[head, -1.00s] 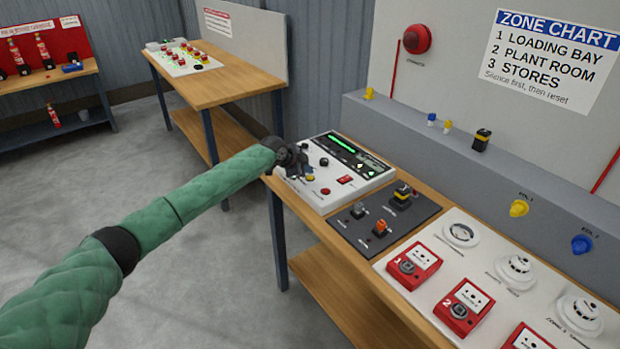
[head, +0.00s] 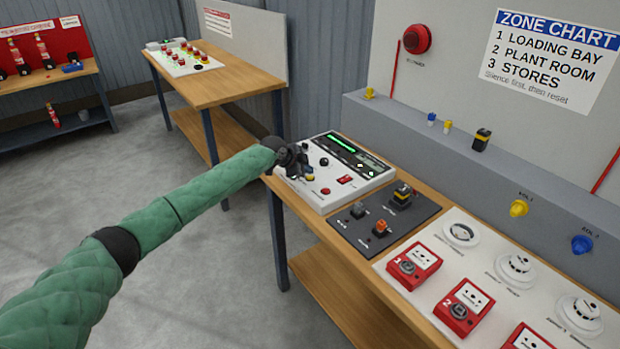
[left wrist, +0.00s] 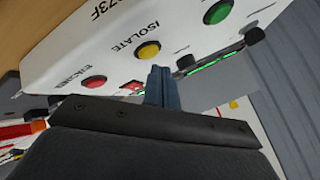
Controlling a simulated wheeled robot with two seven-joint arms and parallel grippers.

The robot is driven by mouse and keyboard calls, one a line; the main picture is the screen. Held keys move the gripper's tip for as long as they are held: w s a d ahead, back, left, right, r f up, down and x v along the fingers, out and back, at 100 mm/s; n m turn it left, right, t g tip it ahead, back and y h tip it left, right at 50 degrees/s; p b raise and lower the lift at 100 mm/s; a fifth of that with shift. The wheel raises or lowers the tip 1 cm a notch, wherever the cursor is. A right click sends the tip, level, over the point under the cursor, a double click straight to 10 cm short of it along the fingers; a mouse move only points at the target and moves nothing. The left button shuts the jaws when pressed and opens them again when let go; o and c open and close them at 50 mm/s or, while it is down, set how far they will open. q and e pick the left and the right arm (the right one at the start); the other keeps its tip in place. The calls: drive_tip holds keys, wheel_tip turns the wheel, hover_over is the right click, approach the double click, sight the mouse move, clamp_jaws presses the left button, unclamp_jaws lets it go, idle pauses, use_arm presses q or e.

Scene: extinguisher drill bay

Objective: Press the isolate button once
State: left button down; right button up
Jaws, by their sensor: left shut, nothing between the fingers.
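The isolate button (left wrist: 149,51) is a round yellow button beside the printed word ISOLATE in the left wrist view. It sits on a white control panel (head: 341,199), which stands at the far end of the bench in the head view. My left gripper (head: 306,174) is shut and empty over the near left part of the panel. In the left wrist view its blue-grey fingertips (left wrist: 160,70) are very close to the yellow button's lower edge. I cannot tell whether they touch it. In the head view the gripper partly hides that button area. My right gripper is not in view.
A red button (left wrist: 94,82) and a green button (left wrist: 217,12) flank the yellow one. A dark switch plate (head: 362,238) and red call points (head: 414,265) lie nearer on the wooden bench. A grey ledge (head: 460,150) runs behind the panel. Floor at left is clear.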

use_arm(q)
drive_tip(key=shift+f+b, duration=0.3)
drive_tip(key=shift+f, duration=0.1)
idle(0.3)
drive_tip(key=shift+f+b, duration=0.35)
drive_tip(key=shift+f, duration=0.1)
idle(0.3)
drive_tip(key=shift+r, duration=0.1)
idle(0.3)
drive_tip(key=shift+r, duration=0.75)
drive_tip(key=shift+p, duration=0.3)
